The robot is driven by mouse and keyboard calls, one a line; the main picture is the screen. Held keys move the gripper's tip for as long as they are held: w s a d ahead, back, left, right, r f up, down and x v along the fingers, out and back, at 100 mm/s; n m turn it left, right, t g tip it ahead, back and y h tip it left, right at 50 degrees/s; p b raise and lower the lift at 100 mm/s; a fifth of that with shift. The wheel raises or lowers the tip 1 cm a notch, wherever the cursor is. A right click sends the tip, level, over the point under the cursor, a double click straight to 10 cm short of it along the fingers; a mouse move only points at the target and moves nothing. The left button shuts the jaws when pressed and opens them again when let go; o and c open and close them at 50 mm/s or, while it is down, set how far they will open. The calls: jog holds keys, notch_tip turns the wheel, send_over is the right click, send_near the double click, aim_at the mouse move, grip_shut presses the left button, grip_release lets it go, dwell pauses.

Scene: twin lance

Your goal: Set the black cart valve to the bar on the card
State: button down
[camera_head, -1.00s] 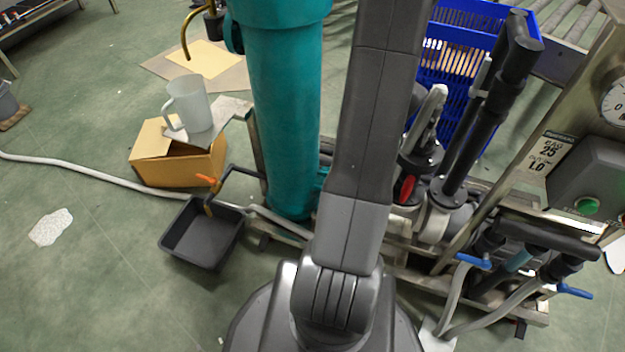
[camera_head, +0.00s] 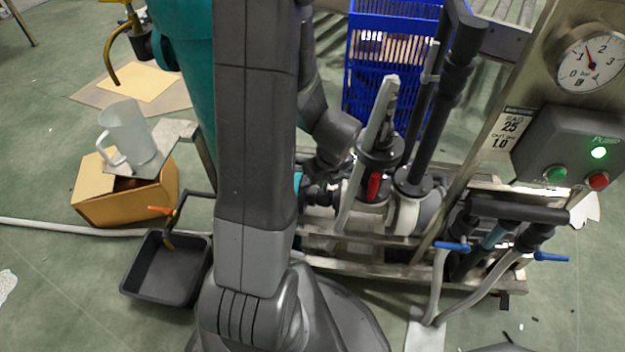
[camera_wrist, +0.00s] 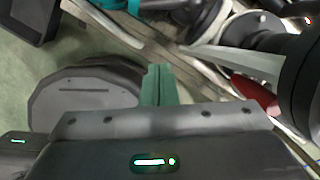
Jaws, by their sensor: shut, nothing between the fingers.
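The cart carries a valve (camera_head: 380,152) with a black round top, a long pale-grey lever and a red tab (camera_head: 373,186). The lever (camera_wrist: 235,62) and the red tab (camera_wrist: 255,96) also show in the wrist view, right of my fingers. My gripper (camera_wrist: 158,75) is shut and empty, apart from the lever. In the head view my wrist is left of the valve; the fingertips are not clear there.
A grey pump box (camera_head: 570,150) with a lit green lamp, green and red buttons stands at right. A blue crate (camera_head: 370,75) is behind. A black tray (camera_head: 165,268) and cardboard box (camera_head: 115,197) are at left.

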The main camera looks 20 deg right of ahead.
jog(key=w+f+b, duration=0.5)
jog(key=f, duration=0.3)
jog(key=shift+w+a+f, duration=0.3)
jog(key=shift+w+f, duration=0.1)
jog(key=p, duration=0.2)
jog(key=w+m+p, duration=0.1)
jog(key=p, duration=0.2)
jog(key=shift+w+a+r+p, duration=0.1)
jog(key=shift+w+a+p, duration=0.1)
jog(key=shift+w+p, duration=0.1)
jog(key=shift+m, duration=0.3)
